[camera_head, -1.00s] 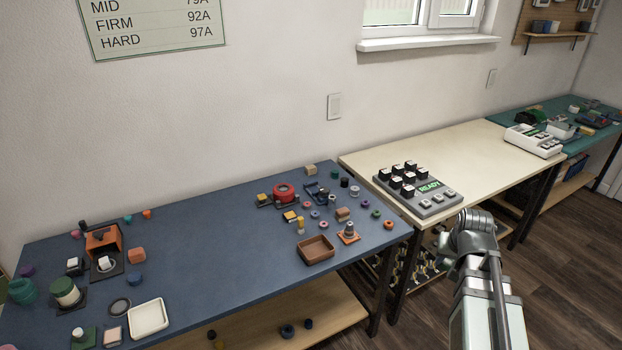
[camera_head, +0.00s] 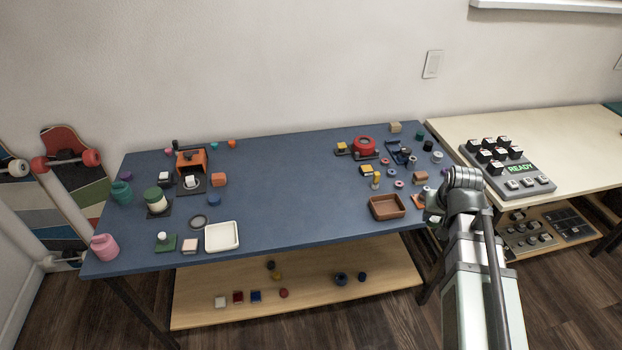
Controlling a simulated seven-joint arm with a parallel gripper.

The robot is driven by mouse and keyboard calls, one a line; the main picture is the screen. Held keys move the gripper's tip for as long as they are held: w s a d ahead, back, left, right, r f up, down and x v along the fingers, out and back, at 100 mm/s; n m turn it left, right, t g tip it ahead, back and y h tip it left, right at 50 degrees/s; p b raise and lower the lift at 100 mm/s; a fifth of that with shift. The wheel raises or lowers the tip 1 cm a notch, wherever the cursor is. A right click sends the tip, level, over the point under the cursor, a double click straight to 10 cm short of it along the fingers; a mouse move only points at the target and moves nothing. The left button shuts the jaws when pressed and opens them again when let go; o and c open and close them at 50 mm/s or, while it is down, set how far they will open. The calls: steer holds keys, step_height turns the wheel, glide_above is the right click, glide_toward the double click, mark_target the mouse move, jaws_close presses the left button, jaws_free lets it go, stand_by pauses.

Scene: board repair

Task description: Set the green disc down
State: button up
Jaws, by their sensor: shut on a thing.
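I cannot make out a green disc in a gripper in this view. A small dark green round piece (camera_head: 419,136) lies near the back right corner of the blue table (camera_head: 300,190); I cannot tell whether it is the disc. My arm rises at the right, and its upper joint overlaps the table's right front corner. The end of the arm with my gripper does not show, so whatever it holds is hidden.
A brown tray (camera_head: 386,207) stands at the right front of the table and a white tray (camera_head: 222,237) at the left front. An orange device (camera_head: 191,163) and a green-lidded jar (camera_head: 155,200) stand at left. The middle is clear. A keypad reading READY (camera_head: 508,168) sits on the pale table.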

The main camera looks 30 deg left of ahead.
steer(key=s+a+n+g+y, duration=0.1)
steer(key=a+n, duration=0.1)
steer(key=a, duration=1.6)
steer(key=s+a+n, duration=0.2)
steer(key=a+n, duration=0.1)
steer(key=a, duration=1.4)
glide_above(307, 180)
steer(key=s, duration=0.1)
steer(key=shift+y, duration=0.3)
steer(key=shift+s+d+f, duration=0.1)
steer(key=shift+d+f, duration=0.05)
steer(key=shift+f, duration=1.45)
steer(key=shift+w+d+f, duration=0.1)
steer(key=shift+d+f, duration=0.1)
steer(key=shift+f, duration=1.35)
steer(key=shift+s+d+f, duration=0.1)
steer(key=shift+d+f, duration=0.05)
steer(key=shift+f, duration=1.45)
steer(key=shift+f, duration=0.15)
steer(key=o, duration=1)
steer(key=v, duration=1.1)
steer(key=shift+o, duration=0.7)
steer(key=shift+s+d+r, duration=0.15)
steer(key=shift+r, duration=0.45)
